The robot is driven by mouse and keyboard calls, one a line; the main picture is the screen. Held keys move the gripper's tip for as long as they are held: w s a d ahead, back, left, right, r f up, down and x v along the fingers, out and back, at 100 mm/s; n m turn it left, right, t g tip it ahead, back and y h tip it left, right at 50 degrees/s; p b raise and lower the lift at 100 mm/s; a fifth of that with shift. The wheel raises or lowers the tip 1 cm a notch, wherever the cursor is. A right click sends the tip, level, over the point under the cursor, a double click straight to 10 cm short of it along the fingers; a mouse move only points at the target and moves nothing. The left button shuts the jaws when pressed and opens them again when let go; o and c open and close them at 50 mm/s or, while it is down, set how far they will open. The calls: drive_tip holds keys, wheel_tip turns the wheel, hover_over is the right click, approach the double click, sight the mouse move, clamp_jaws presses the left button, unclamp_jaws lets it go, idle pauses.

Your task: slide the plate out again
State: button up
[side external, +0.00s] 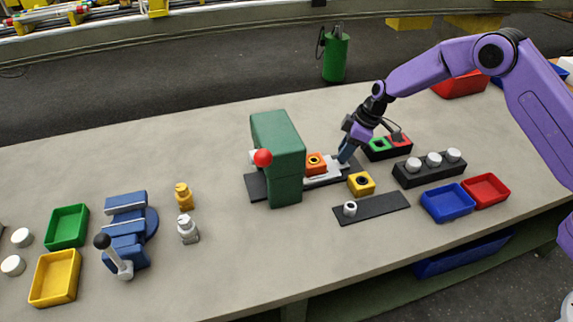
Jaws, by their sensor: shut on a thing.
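My gripper (346,153) is at the right end of a light grey plate (329,178) and is shut on it. The plate lies low on the table at the right side of a green press (278,150) with a red ball knob (262,157). An orange block (316,164) with a dark round hole sits on the plate, just right of the press. The plate's left end is hidden by the press or the block. A dark base (257,187) shows left of the press.
A yellow block (361,183) and a dark strip (385,206) with a white ring lie in front. A black holder (430,172) with white knobs, a blue tray (447,202) and a red tray (486,190) stand right. A blue vise (128,230) stands left.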

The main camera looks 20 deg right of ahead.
sight(353, 163)
drive_tip(key=shift+w+d+r, duration=0.1)
drive_tip(key=shift+w+d, duration=0.05)
drive_tip(key=shift+d, duration=0.75)
drive_tip(key=shift+w+d+r, duration=0.1)
drive_tip(key=shift+d, duration=0.75)
drive_tip(key=o, duration=0.9)
drive_tip(key=shift+d+f, duration=0.1)
drive_tip(key=shift+o, duration=0.2)
drive_tip(key=shift+s, duration=0.1)
drive_tip(key=shift+a, duration=0.2)
drive_tip(key=shift+r, duration=0.35)
wheel_tip(353, 163, up, 7)
